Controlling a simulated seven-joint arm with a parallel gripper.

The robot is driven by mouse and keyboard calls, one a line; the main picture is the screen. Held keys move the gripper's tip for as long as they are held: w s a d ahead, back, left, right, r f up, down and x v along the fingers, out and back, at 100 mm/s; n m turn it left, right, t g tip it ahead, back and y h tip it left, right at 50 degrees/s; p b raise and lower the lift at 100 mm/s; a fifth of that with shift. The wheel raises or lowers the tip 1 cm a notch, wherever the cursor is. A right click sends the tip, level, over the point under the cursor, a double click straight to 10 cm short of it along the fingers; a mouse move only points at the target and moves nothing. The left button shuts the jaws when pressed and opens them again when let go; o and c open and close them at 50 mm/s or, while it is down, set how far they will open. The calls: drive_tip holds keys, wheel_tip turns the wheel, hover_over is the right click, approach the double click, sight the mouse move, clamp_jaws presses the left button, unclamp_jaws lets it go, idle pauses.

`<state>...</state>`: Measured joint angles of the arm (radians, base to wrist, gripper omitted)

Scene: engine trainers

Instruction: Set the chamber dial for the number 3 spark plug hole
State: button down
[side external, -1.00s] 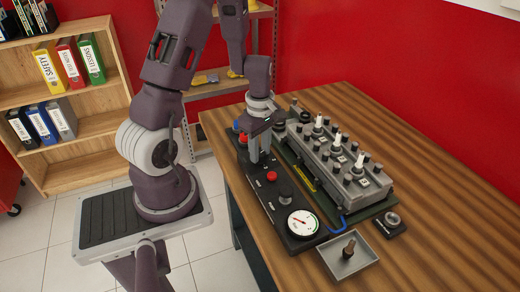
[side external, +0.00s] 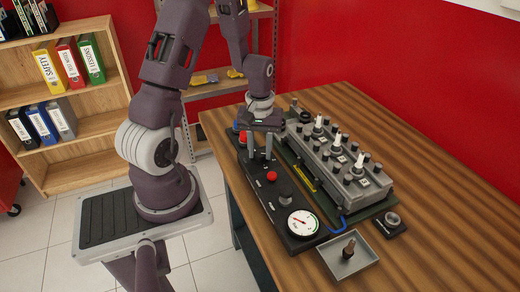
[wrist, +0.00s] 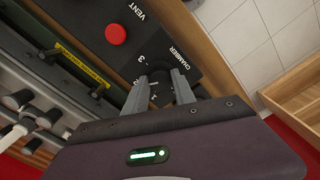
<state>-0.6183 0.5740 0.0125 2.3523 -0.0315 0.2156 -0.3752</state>
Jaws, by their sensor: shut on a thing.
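The black control panel (side external: 262,190) lies along the left side of the engine block (side external: 345,165). Its chamber dial (wrist: 157,72) is a dark knob under the printed word CHAMBER in the wrist view. My gripper (side external: 260,158) points down over the panel, and its fingers (wrist: 160,78) are shut on the dial, one on each side. A printed 3 (wrist: 141,58) shows beside the dial, with another mark partly visible between the fingers. The fingers hide parts of the dial and its scale, and I cannot tell which number it points at.
A red button (wrist: 115,34) marked VENT sits near the dial. A round gauge (side external: 302,223) is at the panel's near end. A grey tray (side external: 334,262) holds a small dark part. White plugs (side external: 337,140) stand up on the engine block close to my gripper's right.

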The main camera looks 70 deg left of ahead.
drive_tip(key=m, duration=1.1)
drive_tip(key=shift+m, duration=0.3)
idle(0.3)
drive_tip(key=c, duration=1)
unclamp_jaws()
drive_tip(key=shift+c, duration=0.2)
